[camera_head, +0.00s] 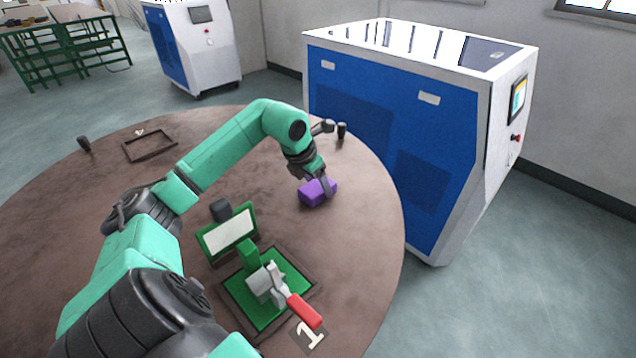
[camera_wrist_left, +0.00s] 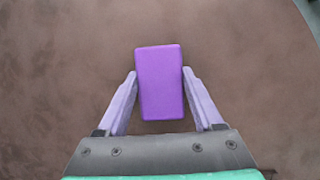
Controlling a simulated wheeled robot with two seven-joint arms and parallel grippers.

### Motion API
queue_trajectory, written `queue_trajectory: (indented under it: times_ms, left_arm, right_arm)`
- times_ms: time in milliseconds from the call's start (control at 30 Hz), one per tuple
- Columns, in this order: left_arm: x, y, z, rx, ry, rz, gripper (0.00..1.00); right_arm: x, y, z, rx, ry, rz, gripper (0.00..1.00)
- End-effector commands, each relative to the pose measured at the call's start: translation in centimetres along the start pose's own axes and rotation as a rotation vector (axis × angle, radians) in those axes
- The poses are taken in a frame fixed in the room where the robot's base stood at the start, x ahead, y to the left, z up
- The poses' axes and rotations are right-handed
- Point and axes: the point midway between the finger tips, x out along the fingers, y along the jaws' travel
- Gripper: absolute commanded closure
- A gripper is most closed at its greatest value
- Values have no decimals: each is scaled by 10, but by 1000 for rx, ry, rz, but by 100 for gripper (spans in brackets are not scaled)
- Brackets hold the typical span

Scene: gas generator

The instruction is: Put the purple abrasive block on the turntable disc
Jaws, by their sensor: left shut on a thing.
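The purple abrasive block (camera_head: 318,192) is at the right part of the brown round turntable disc (camera_head: 347,237). In the left wrist view the block (camera_wrist_left: 160,82) lies between the two fingers, with the brown surface (camera_wrist_left: 60,80) behind it. My left gripper (camera_head: 315,188) reaches down from above and is shut on the block; it also shows in the left wrist view (camera_wrist_left: 158,88). The block is at or very near the disc surface; I cannot tell whether it touches. My right gripper is not in view.
A green fixture with a red-handled clamp (camera_head: 275,290) stands at the disc's front, beside a green-framed white plate (camera_head: 229,231). A dark empty frame (camera_head: 150,145) and black knobs (camera_head: 84,144) are farther back. A blue and white cabinet (camera_head: 390,140) stands beyond the right edge.

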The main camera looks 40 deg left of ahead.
Motion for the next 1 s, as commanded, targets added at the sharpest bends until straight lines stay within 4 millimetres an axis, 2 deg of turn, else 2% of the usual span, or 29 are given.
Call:
queue_trajectory:
  times_ms: [67,100,133,167,433,567,667,767,900,1000]
  left_arm:
    - [3,0,-1,0,0,0,84]
    - [1,0,0,0,0,0,17]
    - [1,0,0,0,0,0,6]
    - [1,0,0,0,0,0,2]
    - [0,0,0,0,1,-1,2]
    - [-8,1,0,1,-1,2,2]
    - [-28,1,0,3,-3,5,2]
    - [-56,1,-1,3,-3,6,2]
    - [-95,1,0,1,-2,4,2]
    - [-113,1,0,0,0,3,2]
  right_arm:
    - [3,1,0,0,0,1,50]
    - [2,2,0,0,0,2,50]
    - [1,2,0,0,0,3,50]
    - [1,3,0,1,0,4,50]
    - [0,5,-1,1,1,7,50]
    - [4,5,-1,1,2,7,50]
    - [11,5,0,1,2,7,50]
    - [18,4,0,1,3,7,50]
    - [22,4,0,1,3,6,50]
    - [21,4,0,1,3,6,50]
